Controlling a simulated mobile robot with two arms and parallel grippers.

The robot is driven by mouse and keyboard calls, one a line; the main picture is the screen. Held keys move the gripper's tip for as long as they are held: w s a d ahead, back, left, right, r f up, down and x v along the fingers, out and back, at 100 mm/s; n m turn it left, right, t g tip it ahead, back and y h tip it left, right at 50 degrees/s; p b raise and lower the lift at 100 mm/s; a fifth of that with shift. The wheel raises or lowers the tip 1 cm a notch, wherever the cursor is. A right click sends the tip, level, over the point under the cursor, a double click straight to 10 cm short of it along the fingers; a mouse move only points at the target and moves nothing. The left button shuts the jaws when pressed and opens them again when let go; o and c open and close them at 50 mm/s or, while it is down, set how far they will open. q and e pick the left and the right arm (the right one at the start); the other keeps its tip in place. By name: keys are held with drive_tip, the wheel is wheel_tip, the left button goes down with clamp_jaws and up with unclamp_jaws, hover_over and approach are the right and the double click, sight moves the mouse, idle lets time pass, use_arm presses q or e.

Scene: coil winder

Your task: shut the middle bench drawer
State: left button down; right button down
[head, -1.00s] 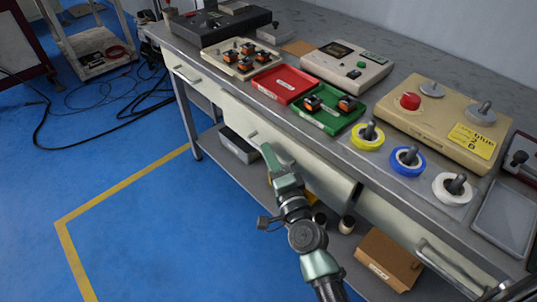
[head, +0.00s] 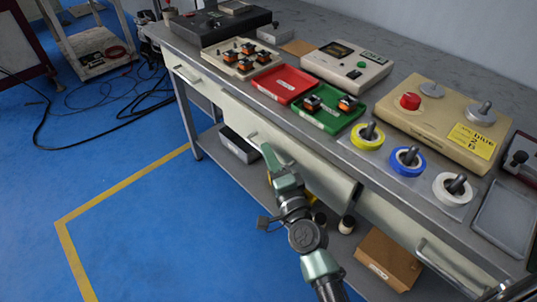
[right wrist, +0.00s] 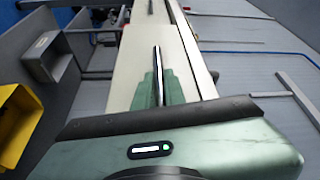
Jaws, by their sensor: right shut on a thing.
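The middle bench drawer (head: 322,172) has a long cream front under the table edge. A dark edge shows at its right end; I cannot tell exactly how far out it stands. Its bar handle (right wrist: 158,76) runs between my green fingers in the right wrist view, and the cream front also shows there (right wrist: 128,58). My right gripper (head: 274,158) is shut on this handle, in front of the drawer, and hides part of the handle in the head view. My left gripper is in neither view.
The grey bench (head: 300,38) carries a red tray (head: 283,83), a green tray (head: 323,121) and tape rolls. A left drawer (head: 192,80) and a right drawer (head: 410,232) flank the middle one. A cardboard box (head: 388,260) sits on the lower shelf. Blue floor (head: 140,230) in front is clear.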

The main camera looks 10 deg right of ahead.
sight(284, 153)
drive_tip(key=shift+f, duration=0.1)
idle(0.3)
drive_tip(key=w+d, duration=0.2)
drive_tip(key=d, duration=0.1)
drive_tip(key=shift+d, duration=0.3)
drive_tip(key=c, duration=1.6)
unclamp_jaws()
drive_tip(key=shift+o, duration=0.5)
drive_tip(key=shift+d, duration=0.1)
